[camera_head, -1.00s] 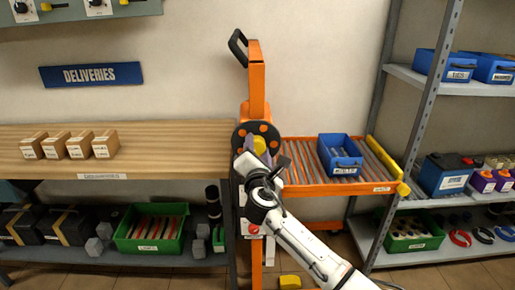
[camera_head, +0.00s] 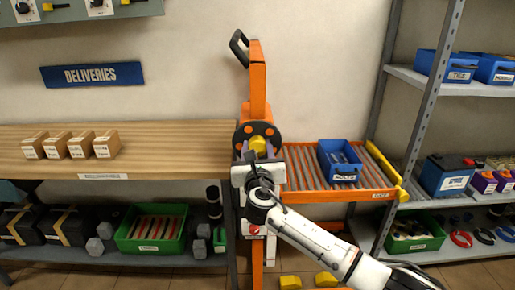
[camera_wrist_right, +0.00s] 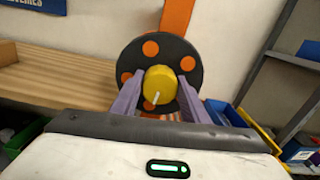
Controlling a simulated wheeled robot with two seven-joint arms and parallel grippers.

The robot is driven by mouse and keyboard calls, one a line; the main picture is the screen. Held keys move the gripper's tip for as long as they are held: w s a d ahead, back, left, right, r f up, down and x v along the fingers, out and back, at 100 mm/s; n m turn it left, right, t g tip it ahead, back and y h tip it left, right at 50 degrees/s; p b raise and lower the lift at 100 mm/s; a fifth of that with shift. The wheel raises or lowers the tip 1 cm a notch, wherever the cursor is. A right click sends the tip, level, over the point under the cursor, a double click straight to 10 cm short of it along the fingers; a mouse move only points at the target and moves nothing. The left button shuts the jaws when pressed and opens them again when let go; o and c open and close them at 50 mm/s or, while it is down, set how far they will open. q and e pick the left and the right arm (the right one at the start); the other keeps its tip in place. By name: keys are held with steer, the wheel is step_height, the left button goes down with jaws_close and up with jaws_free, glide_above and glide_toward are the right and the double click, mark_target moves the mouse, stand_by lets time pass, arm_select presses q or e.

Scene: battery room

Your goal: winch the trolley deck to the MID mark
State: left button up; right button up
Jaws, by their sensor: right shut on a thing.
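The orange trolley mast (camera_head: 257,80) stands upright beside the bench. Its winch is a black disc (camera_head: 243,135) with orange dots and a yellow hub (camera_head: 258,144). My right gripper (camera_head: 258,154) is at the hub from below. In the right wrist view its purple fingers (camera_wrist_right: 160,95) are shut on both sides of the yellow hub (camera_wrist_right: 160,83), which bears a white line. The roller deck (camera_head: 375,165) sticks out right of the mast, below bench-top height at its front edge. A blue bin (camera_head: 341,160) sits on it. I cannot make out a MID mark. My left gripper is not in view.
A wooden bench (camera_head: 180,140) with several small boxes stands left of the mast. A grey shelf rack (camera_head: 425,110) with blue bins and batteries stands close to the deck's right end. Yellow blocks (camera_head: 290,282) show low on the floor.

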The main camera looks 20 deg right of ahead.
steer(key=shift+r+n, duration=0.1)
steer(key=shift+n, duration=0.7)
steer(key=o, duration=1.1)
steer(key=shift+c, duration=0.2)
steer(key=v, duration=1)
steer(key=shift+s, duration=0.15)
